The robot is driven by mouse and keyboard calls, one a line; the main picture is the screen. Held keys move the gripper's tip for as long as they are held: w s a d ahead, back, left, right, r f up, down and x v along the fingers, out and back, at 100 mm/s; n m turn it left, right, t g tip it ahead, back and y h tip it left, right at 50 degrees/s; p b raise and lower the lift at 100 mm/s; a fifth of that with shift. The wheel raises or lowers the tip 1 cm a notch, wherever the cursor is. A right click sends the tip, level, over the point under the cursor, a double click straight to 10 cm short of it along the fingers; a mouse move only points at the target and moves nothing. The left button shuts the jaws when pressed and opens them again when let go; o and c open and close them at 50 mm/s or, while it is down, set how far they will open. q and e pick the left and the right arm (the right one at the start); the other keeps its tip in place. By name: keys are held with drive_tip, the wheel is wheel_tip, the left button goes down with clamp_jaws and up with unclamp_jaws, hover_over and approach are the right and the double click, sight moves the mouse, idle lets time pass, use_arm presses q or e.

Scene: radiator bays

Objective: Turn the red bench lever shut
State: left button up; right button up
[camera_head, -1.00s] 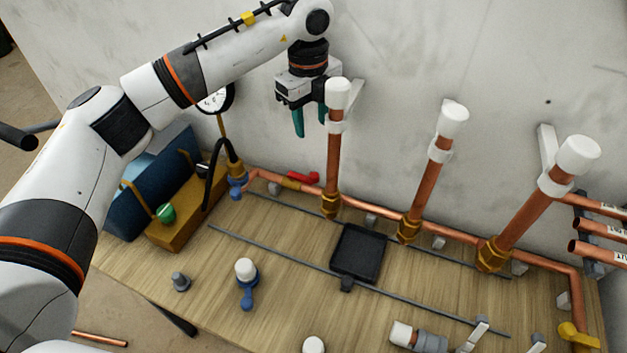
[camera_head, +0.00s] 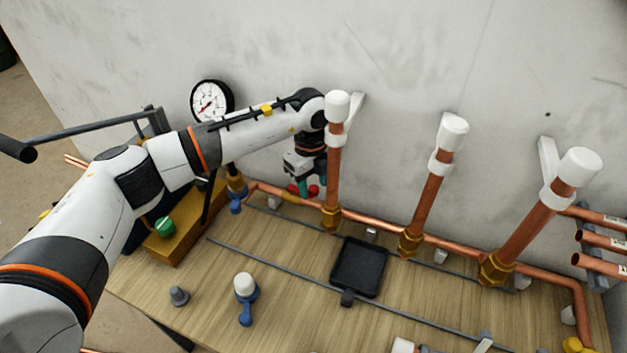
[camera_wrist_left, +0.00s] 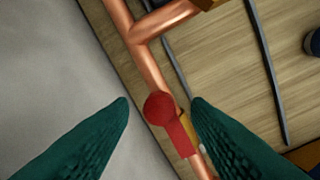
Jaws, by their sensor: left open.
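The red bench lever (camera_wrist_left: 168,115) sits on the copper pipe between my left gripper's two green fingers in the left wrist view. It has a round red head and a short red arm that lies along the pipe. The right-hand finger is close beside the lever's arm; whether they touch I cannot tell. In the head view only a bit of the red lever (camera_head: 313,190) shows, behind the fingers. My left gripper (camera_head: 303,188) is open and points down at it, near the wall behind the bench. My right gripper is not in view.
Copper risers with white caps stand along the pipe, the nearest riser (camera_head: 333,175) just right of my left gripper. A pressure gauge (camera_head: 211,102) stands to the left. A black tray (camera_head: 359,267) and a blue valve (camera_head: 246,300) are on the bench. The wall is close behind.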

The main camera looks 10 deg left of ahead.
use_arm(q)
drive_tip(key=shift+f, duration=0.4)
drive_tip(key=shift+c, duration=0.5)
clamp_jaws()
